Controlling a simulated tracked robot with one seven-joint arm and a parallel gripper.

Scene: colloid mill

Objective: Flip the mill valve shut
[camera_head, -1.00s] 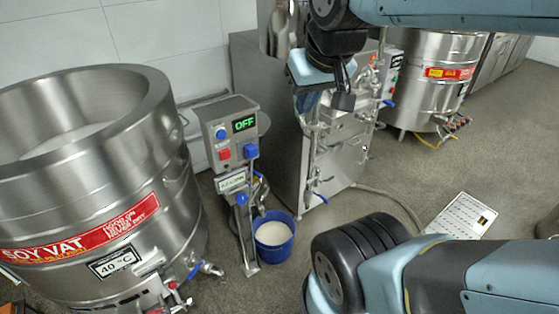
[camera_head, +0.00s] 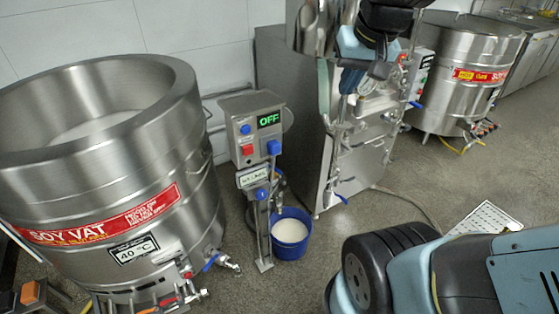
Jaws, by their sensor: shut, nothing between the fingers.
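The mill (camera_head: 253,125) stands between the soy vat and a steel cabinet, with a grey control box on a slim stand. Its green display (camera_head: 269,119) reads OFF. The box carries a red button (camera_head: 248,149), a blue knob (camera_head: 246,130) and a larger blue part (camera_head: 274,147). A blue piece (camera_head: 262,193) sits lower, below the label plate; I cannot tell which blue part is the valve handle or its setting. A blue bucket (camera_head: 292,248) of whitish liquid stands at its foot. My gripper (camera_head: 378,69) is shut and empty, above and right of the mill, apart from it.
The large steel soy vat (camera_head: 95,190) stands close on the left, its tap pointing toward the mill. A steel cabinet (camera_head: 352,150) with pipes and blue handles is behind my gripper. Another vat (camera_head: 465,75) is farther right. Open floor lies in front of the bucket.

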